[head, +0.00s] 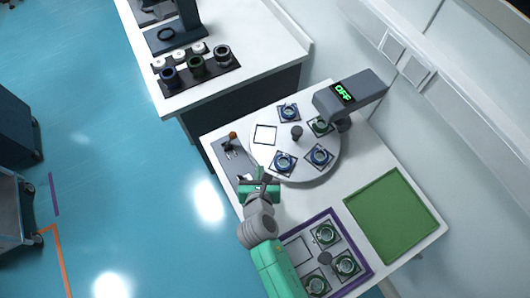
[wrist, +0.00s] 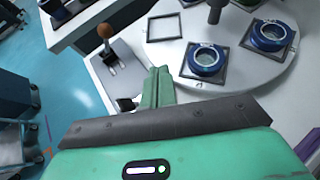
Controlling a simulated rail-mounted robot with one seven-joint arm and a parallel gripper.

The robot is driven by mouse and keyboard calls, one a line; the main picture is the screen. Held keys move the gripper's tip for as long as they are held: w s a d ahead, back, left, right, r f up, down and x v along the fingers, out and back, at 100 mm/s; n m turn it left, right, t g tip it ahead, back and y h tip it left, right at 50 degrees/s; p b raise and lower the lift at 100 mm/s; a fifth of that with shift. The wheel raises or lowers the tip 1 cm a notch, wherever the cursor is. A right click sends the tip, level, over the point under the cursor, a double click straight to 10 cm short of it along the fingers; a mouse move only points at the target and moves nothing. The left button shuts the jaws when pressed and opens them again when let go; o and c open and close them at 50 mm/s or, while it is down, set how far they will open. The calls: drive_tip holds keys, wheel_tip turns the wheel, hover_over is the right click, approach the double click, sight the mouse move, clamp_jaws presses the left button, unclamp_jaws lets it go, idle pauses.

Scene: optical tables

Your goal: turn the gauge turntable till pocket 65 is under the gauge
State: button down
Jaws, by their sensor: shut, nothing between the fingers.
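The gauge turntable (head: 262,158) is a white disc with a dark centre post (head: 296,132). Several square pockets ring it; the left pocket (head: 265,134) is an empty frame, the others hold round ring parts, mostly blue. The gauge (head: 352,92) overhangs the upper right rim, its green display reading OFF. A ring part with a green look (head: 321,126) sits closest under it. Pocket numbers are not readable. My gripper (head: 264,180) is shut and empty just outside the disc's lower left rim; its fingers (wrist: 158,86) show beside the disc in the wrist view.
A grey panel has an orange-knobbed lever (head: 233,135), also in the wrist view (wrist: 106,34), left of my fingers. A purple-rimmed tray (head: 361,254) with ring parts and a green tray (head: 391,214) lie on the table. Another table with a dark rack (head: 197,70) stands upper left.

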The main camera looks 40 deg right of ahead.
drive_tip(key=b+x, duration=0.2)
drive_tip(key=x, duration=0.8)
drive_tip(key=shift+s+b, duration=0.1)
drive_tip(key=shift+b, duration=0.2)
